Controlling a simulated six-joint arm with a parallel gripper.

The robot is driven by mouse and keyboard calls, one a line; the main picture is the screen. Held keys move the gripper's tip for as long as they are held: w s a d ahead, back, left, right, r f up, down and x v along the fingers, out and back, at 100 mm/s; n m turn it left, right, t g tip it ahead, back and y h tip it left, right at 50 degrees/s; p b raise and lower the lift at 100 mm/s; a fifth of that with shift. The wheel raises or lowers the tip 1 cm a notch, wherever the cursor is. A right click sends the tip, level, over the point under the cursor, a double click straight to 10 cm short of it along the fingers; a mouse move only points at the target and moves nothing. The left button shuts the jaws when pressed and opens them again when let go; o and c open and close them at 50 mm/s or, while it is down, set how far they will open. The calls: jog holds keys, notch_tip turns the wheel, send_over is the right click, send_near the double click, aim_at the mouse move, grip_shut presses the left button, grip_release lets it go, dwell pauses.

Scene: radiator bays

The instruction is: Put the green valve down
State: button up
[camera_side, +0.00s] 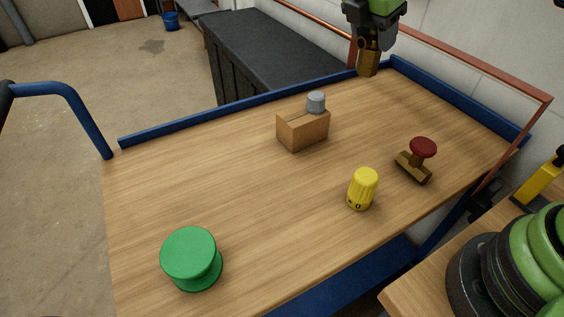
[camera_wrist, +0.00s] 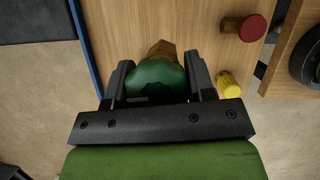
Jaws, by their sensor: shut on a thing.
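My gripper (camera_side: 371,45) is at the top of the side view, near the bench's far rim. It is shut on the green valve, whose green knob (camera_wrist: 155,76) sits between the fingers in the wrist view. The valve's brass-coloured body (camera_side: 368,63) hangs below the fingers in the side view, where the knob is hidden. The body looks held up over the far part of the wooden bench top (camera_side: 240,180); its exact height is hard to tell.
A brown block with a grey knob (camera_side: 302,130), a red-knobbed valve (camera_side: 423,148), a yellow knob (camera_side: 362,189) and a large green spool-shaped piece (camera_side: 190,257) stand on the bench. A blue rim (camera_side: 240,98) edges the bench. The bench's left middle is clear.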

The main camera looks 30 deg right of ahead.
jog(key=s+a+n, duration=0.1)
jog(key=s+a, duration=0.3)
jog(key=a, duration=0.4)
jog(key=s+a+n, duration=0.1)
jog(key=s+a, duration=0.3)
jog(key=a, duration=0.5)
jog(key=s+a+n+t, duration=0.1)
jog(key=s+a, duration=0.3)
jog(key=a, duration=0.4)
jog(key=shift+s+a, duration=0.15)
jog(key=shift+a, duration=0.25)
notch_tip(320, 180, down, 10)
jog(key=shift+d+f, duration=0.15)
jog(key=shift+f, duration=2.35)
jog(key=o, duration=1.2)
jog(key=shift+f, duration=0.15)
jog(key=shift+o, duration=0.2)
jog(key=v, duration=1.2)
